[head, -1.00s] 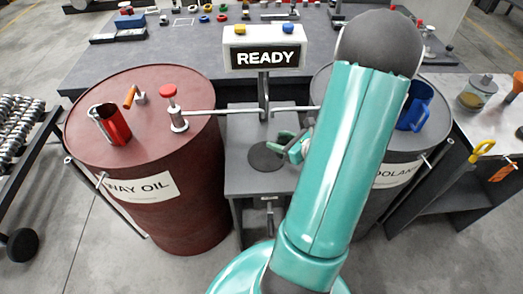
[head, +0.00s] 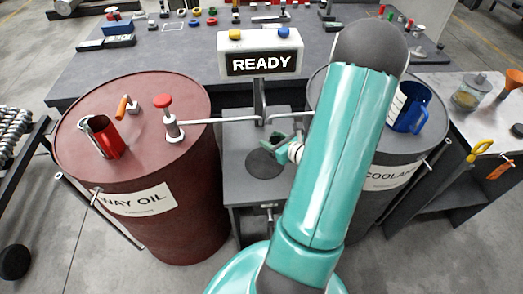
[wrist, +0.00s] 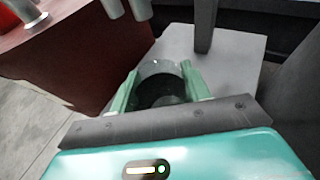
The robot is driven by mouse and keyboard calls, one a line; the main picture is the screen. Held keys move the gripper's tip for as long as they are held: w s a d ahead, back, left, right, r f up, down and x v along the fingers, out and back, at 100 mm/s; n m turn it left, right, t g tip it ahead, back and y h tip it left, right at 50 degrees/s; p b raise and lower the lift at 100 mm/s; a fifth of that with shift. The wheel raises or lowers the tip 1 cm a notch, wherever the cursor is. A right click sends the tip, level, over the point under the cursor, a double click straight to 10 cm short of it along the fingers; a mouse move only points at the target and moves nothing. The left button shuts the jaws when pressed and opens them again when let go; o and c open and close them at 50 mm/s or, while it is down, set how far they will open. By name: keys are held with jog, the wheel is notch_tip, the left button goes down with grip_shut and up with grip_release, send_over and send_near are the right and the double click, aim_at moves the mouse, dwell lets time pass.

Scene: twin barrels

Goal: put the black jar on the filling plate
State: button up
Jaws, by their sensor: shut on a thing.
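The filling plate (head: 264,163) is a dark round disc on top of a grey stand between the two barrels. My gripper (head: 281,153) is low over the stand, just right of the plate in the head view, partly hidden by my arm. Whether the jar touches the plate is unclear.
A red WAY OIL barrel (head: 150,215) stands left with a red mug (head: 106,141) on it. A COOLANT barrel (head: 398,147) with a blue mug (head: 408,110) stands right. Thin spouts reach in over the stand. A READY sign (head: 260,55) rises behind it.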

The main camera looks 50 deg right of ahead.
jog(key=w+f, duration=0.4)
jog(key=f, duration=0.1)
jog(key=shift+w+a+f, duration=0.15)
jog(key=shift+a+f, duration=0.05)
jog(key=shift+a, duration=0.1)
jog(key=shift+w+f, duration=0.15)
jog(key=shift+f, duration=1.5)
jog(key=shift+f, duration=0.15)
jog(key=o, duration=1)
